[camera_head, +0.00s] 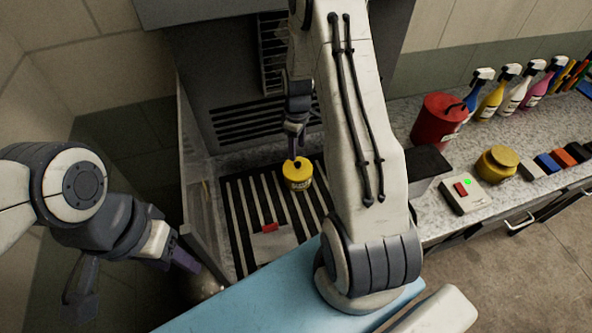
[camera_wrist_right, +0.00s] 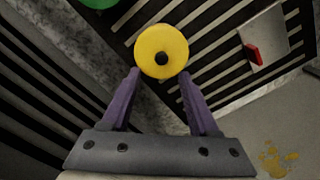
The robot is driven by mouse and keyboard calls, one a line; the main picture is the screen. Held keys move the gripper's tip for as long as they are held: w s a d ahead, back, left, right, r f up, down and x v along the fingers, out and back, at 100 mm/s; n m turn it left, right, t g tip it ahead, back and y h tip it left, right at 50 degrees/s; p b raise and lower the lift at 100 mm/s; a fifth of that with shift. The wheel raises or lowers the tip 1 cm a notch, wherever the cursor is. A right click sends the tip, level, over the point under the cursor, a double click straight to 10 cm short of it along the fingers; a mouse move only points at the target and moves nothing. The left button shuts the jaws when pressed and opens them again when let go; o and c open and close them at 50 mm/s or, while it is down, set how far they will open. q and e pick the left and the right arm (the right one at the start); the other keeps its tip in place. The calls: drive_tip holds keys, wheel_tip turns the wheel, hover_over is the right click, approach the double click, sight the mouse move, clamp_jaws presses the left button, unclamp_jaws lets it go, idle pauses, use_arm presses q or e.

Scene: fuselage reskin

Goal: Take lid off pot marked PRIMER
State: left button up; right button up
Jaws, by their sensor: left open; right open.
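A yellow pot (camera_head: 298,183) with a yellow lid (camera_head: 303,166) and a dark knob stands on the black and white slatted grate. Its label is too small to read. In the right wrist view the lid (camera_wrist_right: 161,40) shows from above, with its black knob near the middle. My right gripper (camera_head: 296,152) is just above the pot at the knob in the head view. In the wrist view its purple fingers are open (camera_wrist_right: 160,74), with the lid just beyond the tips and nothing between them. My left gripper (camera_head: 187,263) is off to the left, apart from the pot.
A red tag on a grey plate (camera_head: 274,243) lies on the grate in front. On the counter to the right are a red can (camera_head: 437,119), a yellow tub (camera_head: 496,164), a switch box (camera_head: 464,194) and several spray bottles. The booth's side wall (camera_head: 196,165) rises left.

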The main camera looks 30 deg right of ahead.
sight(298, 163)
wheel_tip(298, 163, down, 6)
drive_tip(key=b, duration=0.4)
drive_tip(key=shift+s+f, duration=0.1)
drive_tip(key=shift+s, duration=0.05)
clamp_jaws()
